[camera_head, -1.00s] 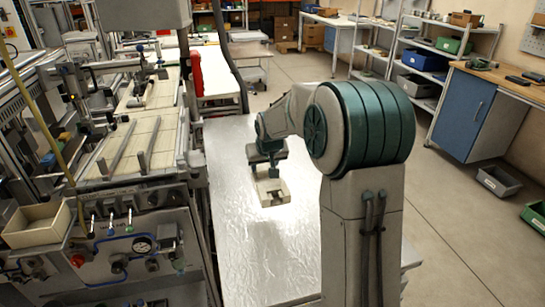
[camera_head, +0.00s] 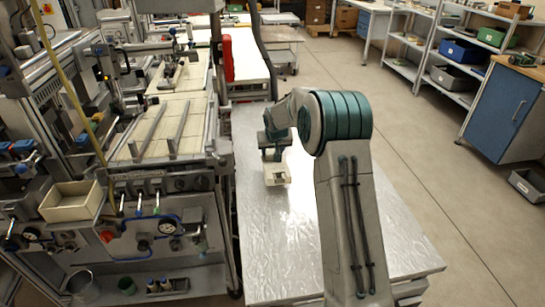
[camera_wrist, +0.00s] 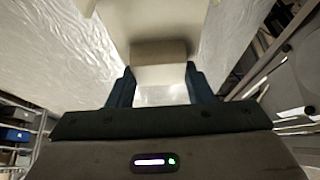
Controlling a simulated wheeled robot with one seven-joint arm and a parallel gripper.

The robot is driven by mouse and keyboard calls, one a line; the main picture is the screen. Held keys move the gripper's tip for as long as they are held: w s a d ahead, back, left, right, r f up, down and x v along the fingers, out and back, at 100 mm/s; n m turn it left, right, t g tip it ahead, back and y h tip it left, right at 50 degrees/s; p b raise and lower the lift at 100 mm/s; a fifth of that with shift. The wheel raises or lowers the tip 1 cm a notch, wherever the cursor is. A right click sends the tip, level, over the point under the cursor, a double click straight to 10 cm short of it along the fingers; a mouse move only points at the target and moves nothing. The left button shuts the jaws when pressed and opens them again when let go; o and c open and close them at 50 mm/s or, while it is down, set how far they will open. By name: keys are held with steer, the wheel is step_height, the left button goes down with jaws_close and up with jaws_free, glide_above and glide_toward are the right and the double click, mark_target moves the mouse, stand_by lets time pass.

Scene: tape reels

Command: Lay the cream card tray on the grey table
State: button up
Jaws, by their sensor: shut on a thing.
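The cream card tray (camera_head: 277,174) hangs from my gripper (camera_head: 274,153) over the left part of the grey table (camera_head: 290,245). In the wrist view the tray (camera_wrist: 158,20) fills the top middle, and its near block-like part is between the two dark fingers of my gripper (camera_wrist: 160,80). My gripper is shut on it. The silvery table top (camera_wrist: 45,55) shows at left in the wrist view. The head view does not show clearly whether the tray touches the table. My wrist hides the tray's far part there.
A machine bench (camera_head: 160,125) with rails and knobs stands close along the table's left side. A cream box (camera_head: 72,203) sits on its front left. The table's front half is bare. Shelves (camera_head: 455,60) and a blue cabinet (camera_head: 508,110) stand right across open floor.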

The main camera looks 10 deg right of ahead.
steer(key=shift+w+f, duration=0.1)
steer(key=shift+w, duration=0.1)
steer(key=shift+f, duration=2.15)
steer(key=o, duration=1.1)
steer(key=shift+p, duration=0.3)
